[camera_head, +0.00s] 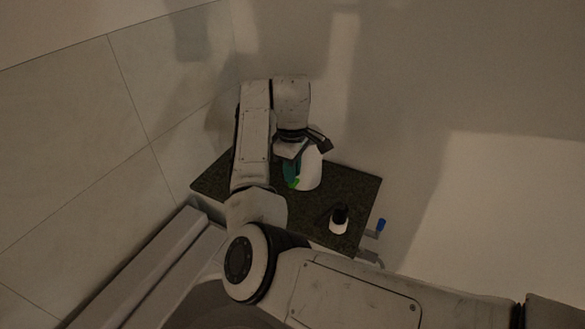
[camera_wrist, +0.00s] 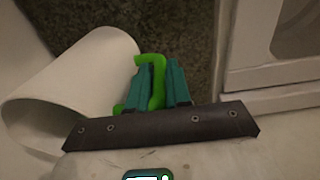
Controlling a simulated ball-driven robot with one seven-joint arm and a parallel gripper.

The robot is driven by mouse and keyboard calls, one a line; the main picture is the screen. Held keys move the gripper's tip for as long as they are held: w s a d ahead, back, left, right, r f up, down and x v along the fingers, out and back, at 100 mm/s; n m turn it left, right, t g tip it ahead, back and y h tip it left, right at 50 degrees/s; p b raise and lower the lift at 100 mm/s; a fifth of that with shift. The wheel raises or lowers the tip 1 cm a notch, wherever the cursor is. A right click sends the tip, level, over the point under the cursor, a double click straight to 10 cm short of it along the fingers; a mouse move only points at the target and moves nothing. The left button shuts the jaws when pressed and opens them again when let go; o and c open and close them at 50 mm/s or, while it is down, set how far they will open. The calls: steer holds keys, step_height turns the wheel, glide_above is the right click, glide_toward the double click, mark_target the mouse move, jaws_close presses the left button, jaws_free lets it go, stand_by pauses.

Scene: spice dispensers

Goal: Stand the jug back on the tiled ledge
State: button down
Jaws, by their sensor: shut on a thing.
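The jug (camera_head: 308,172) is white with a bright green handle. It is over the dark speckled ledge (camera_head: 350,187) in the head view; I cannot tell whether its base touches the surface. In the wrist view the white jug body (camera_wrist: 75,85) lies to the left, beside my gripper. My gripper (camera_wrist: 165,82) has teal fingers, shut on the green handle (camera_wrist: 157,75), which shows between them. In the head view my gripper (camera_head: 290,168) is at the jug's left side, partly hidden by my wrist. The jug's top is hidden there too.
A small white bottle with a black top (camera_head: 339,220) stands on the front right of the ledge. A blue-ended fitting (camera_head: 381,224) sticks out past the right edge. Pale stepped edges (camera_head: 150,270) lie at the left. Walls stand behind. The ledge's right middle is clear.

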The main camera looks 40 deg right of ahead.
stand_by(0.3)
steer(key=c, duration=1.1)
jaws_free()
steer(key=shift+f, duration=0.1)
steer(key=shift+o, duration=0.2)
step_height(320, 180, up, 12)
steer(key=shift+r, duration=0.15)
